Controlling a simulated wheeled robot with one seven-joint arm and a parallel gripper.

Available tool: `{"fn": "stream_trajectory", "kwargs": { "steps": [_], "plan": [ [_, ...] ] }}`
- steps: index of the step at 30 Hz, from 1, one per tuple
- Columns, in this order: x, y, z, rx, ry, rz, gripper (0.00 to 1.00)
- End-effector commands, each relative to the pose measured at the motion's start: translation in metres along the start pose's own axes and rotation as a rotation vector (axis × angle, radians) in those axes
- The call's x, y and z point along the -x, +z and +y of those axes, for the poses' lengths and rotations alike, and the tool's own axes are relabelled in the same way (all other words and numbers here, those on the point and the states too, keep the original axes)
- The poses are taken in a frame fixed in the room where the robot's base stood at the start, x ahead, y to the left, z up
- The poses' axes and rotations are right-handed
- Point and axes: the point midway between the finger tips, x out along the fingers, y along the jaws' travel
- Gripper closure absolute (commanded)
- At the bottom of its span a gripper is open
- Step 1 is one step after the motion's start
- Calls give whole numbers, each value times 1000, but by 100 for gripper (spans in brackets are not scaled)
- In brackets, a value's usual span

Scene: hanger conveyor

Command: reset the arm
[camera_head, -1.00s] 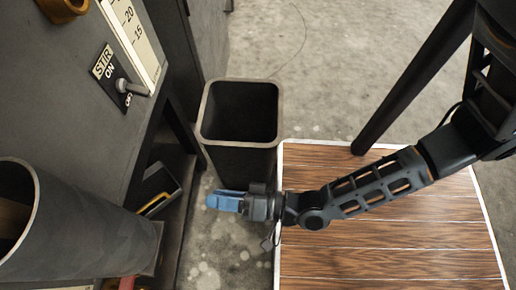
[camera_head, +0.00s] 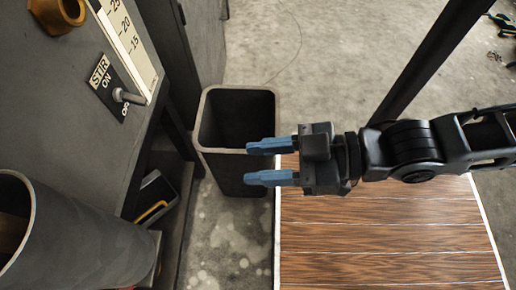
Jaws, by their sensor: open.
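My gripper (camera_head: 270,162) is open, with its two blue fingers apart and pointing left. Nothing is between the fingers. It is above the left edge of a wooden board (camera_head: 390,240), and its fingertips show over the near right side of a dark open bin (camera_head: 225,172). My black arm reaches in from the right side of the picture.
A dark machine panel (camera_head: 60,110) with a STIR switch (camera_head: 124,96) and a number scale (camera_head: 122,30) stands at the left. A large grey cylinder (camera_head: 75,235) is at the lower left. Concrete floor (camera_head: 340,60) lies open behind the bin.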

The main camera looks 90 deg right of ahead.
Motion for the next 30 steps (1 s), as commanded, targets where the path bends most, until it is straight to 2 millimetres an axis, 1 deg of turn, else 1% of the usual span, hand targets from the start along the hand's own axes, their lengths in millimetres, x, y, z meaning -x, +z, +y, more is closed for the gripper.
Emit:
{"fn": "stream_trajectory", "kwargs": {
  "steps": [5, 8, 11, 15, 30],
  "plan": [
    [3, -12, 0, -2, -1, 1, 58],
    [8, -28, 0, -2, -1, 1, 58],
    [14, -51, 0, -3, -1, 1, 58],
    [24, -88, 0, -3, -1, 1, 58],
    [60, -215, 1, -3, -1, 2, 58]
  ]
}}
